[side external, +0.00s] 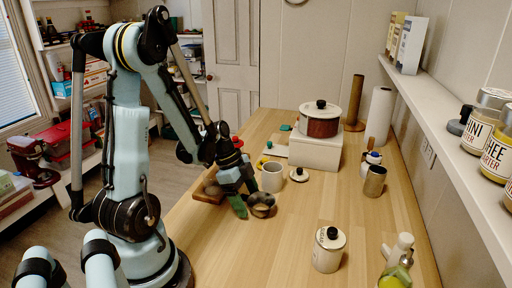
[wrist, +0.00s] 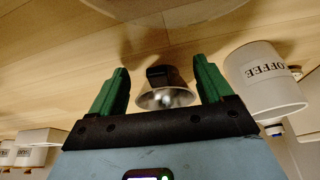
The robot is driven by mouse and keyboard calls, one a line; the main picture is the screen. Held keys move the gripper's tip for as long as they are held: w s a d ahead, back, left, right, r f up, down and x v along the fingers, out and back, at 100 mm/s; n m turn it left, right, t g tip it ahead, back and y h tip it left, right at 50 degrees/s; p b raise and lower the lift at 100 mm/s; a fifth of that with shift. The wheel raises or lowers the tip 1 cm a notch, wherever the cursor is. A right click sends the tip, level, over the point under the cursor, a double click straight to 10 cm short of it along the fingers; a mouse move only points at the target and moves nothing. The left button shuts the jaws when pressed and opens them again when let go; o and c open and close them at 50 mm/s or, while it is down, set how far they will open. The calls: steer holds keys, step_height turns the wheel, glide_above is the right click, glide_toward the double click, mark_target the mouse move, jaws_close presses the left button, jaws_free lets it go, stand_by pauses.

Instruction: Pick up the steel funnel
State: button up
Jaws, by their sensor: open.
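The steel funnel (wrist: 166,98) shows in the wrist view as a shiny, round metal mouth with a dark part behind it. It lies between the two green fingers of my gripper (wrist: 161,68), with a visible gap on each side. In the side view the funnel (side external: 262,205) sits on the wooden counter, right beside the fingers, and is partly hidden by them. My gripper (side external: 247,203) is open, low over the counter, and holds nothing. I cannot tell how deep the funnel sits between the fingers.
A white coffee canister (wrist: 265,85) stands close to the right finger in the wrist view; it appears lidless in the side view (side external: 272,178). A loose lid (side external: 299,175) lies beside it. A lidded canister (side external: 328,252) stands nearer the camera. The middle counter (side external: 270,245) is clear.

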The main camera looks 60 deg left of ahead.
jaws_close()
stand_by(0.4)
steer(key=shift+r, duration=0.1)
